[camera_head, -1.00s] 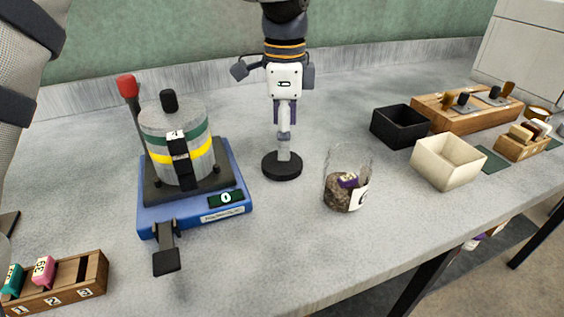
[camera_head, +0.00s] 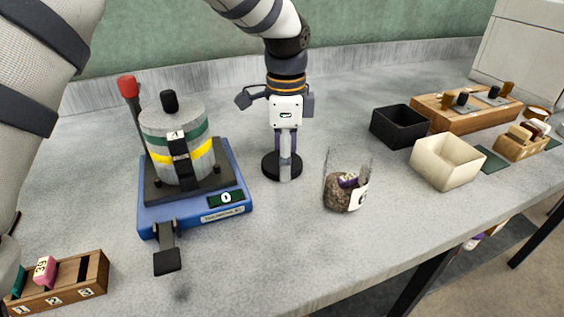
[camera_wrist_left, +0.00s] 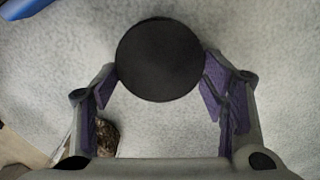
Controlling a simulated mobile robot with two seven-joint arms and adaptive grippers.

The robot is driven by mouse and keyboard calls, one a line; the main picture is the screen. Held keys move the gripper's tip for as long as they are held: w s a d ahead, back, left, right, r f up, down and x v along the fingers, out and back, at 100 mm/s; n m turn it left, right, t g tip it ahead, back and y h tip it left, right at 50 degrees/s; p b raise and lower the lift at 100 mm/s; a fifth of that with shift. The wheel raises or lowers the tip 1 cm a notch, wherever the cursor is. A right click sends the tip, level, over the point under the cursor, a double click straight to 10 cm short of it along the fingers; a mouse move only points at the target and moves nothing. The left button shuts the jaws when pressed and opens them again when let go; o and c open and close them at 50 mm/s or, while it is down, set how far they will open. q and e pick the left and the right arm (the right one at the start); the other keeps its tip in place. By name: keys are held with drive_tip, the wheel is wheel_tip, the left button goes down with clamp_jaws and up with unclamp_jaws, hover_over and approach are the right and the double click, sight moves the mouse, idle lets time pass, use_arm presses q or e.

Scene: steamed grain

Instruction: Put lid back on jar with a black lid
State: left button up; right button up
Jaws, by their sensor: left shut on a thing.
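The black lid (camera_head: 269,167) is a flat dark disc low at the table in the middle of the head view. My left gripper (camera_head: 285,175) comes down over it from above, and its fingers are shut on the lid. In the left wrist view the lid (camera_wrist_left: 160,60) sits between the purple-padded fingers. The open glass jar (camera_head: 340,198) stands upright a short way to the right of the lid, with brown grain, a purple patch inside and a white label. In the left wrist view the jar (camera_wrist_left: 106,138) shows only partly, beside a finger. My right gripper is not in view.
A blue-based device (camera_head: 195,212) with a grey banded cylinder (camera_head: 203,130) stands left of the lid. A wooden rack (camera_head: 85,285) is at bottom left. A black box (camera_head: 399,127), a cream box (camera_head: 446,162) and wooden stands (camera_head: 462,120) are at right. Table in front is clear.

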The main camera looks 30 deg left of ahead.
use_arm(q)
drive_tip(key=shift+r, duration=0.1)
drive_tip(key=shift+r, duration=0.25)
wheel_tip(320, 180, up, 3)
drive_tip(key=shift+f, duration=0.1)
drive_tip(key=s+d+r+p, duration=0.1)
drive_tip(key=s+d+r, duration=0.8)
drive_tip(key=s+d, duration=0.1)
drive_tip(key=shift+r+p, duration=0.25)
drive_tip(key=shift+p, duration=0.15)
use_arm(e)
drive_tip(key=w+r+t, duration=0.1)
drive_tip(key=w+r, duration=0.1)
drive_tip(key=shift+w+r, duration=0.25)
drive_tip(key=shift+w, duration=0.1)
use_arm(q)
drive_tip(key=shift+a+f, duration=0.1)
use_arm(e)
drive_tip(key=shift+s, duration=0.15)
